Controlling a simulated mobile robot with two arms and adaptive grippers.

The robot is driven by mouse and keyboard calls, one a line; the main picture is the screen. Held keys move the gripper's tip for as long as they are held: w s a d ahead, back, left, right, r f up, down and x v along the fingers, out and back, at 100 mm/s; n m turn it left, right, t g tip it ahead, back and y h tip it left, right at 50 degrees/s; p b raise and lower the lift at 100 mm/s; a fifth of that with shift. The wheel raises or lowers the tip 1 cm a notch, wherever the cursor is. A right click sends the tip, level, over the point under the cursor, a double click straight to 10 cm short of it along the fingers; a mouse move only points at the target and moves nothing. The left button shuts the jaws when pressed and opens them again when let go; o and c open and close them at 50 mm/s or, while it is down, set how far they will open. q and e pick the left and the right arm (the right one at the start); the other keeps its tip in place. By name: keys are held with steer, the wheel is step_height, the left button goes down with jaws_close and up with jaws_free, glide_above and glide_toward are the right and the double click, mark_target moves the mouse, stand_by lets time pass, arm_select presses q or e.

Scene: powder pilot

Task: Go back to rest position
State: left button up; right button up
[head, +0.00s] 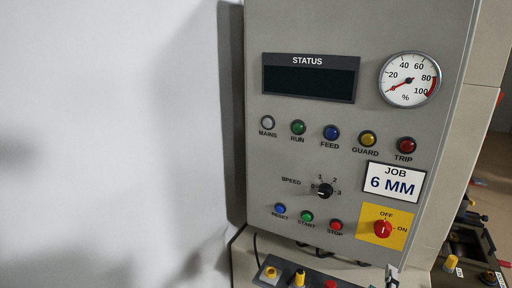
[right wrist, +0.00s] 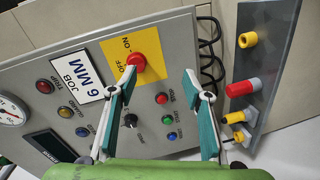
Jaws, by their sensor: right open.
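My right gripper (right wrist: 160,78) is open and empty in the right wrist view. Its two teal-padded fingers are spread in front of the grey control panel. The red rotary switch (right wrist: 135,62) on its yellow plate appears just beyond the left fingertip, and I cannot tell the gap. In the head view, the same red switch (head: 382,229) sits at the panel's lower right, between OFF and ON labels. Only a small grey tip, likely of my right gripper, shows at the bottom edge below the switch. My left gripper is in neither view.
The panel (head: 350,125) carries a dark status display (head: 310,79), a dial gauge (head: 410,79), coloured lamps, a black speed knob (head: 324,190) and buttons. A lower box (head: 300,276) with yellow and red controls stands at its foot. A blank pale wall (head: 110,130) fills the left.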

steer(key=s+f+m+g+y, duration=0.25)
steer(key=s+f+g, duration=0.2)
steer(key=f, duration=0.45)
steer(key=s+a+f+m+g+y, duration=0.2)
steer(key=s+a+f+g+y, duration=0.1)
steer(key=s+a+f, duration=0.4)
steer(key=s+a+f+m+g+y, duration=0.25)
steer(key=s+a+y, duration=0.2)
steer(key=s, duration=0.55)
step_height(320, 180, down, 29)
steer(key=n+g+b, duration=0.1)
steer(key=b, duration=0.3)
steer(key=s+d+f+g+b, duration=0.1)
steer(key=s+f+b, duration=0.1)
steer(key=s+f, duration=0.7)
steer(key=s+d+f+h+b, duration=0.1)
steer(key=s+d+f+b, duration=0.1)
steer(key=s+f, duration=0.7)
step_height(320, 180, down, 4)
steer(key=shift+s+f+g, duration=0.2)
steer(key=shift+s+g, duration=0.15)
steer(key=shift+g, duration=0.05)
